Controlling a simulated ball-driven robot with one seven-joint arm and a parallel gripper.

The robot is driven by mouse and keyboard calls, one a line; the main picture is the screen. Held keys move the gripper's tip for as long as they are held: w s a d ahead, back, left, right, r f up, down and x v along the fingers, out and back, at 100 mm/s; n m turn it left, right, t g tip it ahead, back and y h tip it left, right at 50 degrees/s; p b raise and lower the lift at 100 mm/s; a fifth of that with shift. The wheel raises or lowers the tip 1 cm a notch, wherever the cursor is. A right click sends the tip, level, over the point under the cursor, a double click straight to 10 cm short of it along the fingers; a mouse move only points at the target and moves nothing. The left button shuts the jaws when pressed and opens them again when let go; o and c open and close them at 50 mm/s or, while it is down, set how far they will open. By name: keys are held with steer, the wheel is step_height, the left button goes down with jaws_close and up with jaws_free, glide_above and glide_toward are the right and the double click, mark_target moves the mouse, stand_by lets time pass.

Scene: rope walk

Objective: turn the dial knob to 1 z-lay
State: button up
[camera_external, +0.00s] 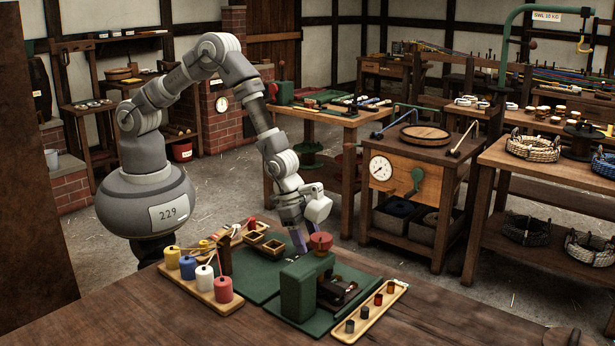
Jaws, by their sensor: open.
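A green machine (299,289) stands on a green mat at the front of the near wooden table. A red rounded part (320,241) sits at its top; it may be the dial knob, but no marks can be read on it. My gripper (300,240) points down just left of and close to the red part, open, with nothing seen between its fingers. Whether a finger touches the red part I cannot tell. Dark metal parts (340,288) sit on the machine's right side.
A wooden board with thread spools (206,277) lies left of the machine, with small wooden trays (272,247) behind. A light tray with small cylinders (371,312) lies to the right. A wooden cabinet with a white gauge (381,168) stands behind. The table's front left is bare.

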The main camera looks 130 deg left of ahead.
steer(key=p+v, duration=0.2)
steer(key=v, duration=0.5)
steer(key=shift+r, duration=0.2)
step_height(320, 180, up, 10)
steer(key=t, duration=0.2)
glide_above(309, 247)
steer(key=w+d+r+t+y+b, duration=0.1)
steer(key=d+r+t, duration=0.1)
steer(key=r, duration=0.9)
steer(key=d+r+t+b, duration=0.1)
steer(key=d+r, duration=0.2)
steer(key=r, duration=0.8)
steer(key=s+d+r+t, duration=0.2)
steer(key=s+r, duration=0.4)
steer(key=r, duration=0.4)
steer(key=s+d+r+t+h+b, duration=0.1)
steer(key=s+d+r+t, duration=0.1)
steer(key=s+r, duration=0.4)
steer(key=s+d+r+m+t+b, duration=0.1)
steer(key=s+r, duration=0.4)
steer(key=r, duration=1.1)
steer(key=shift+s+d+t, duration=0.4)
steer(key=shift+d+t, duration=0.1)
steer(key=shift+d, duration=0.6)
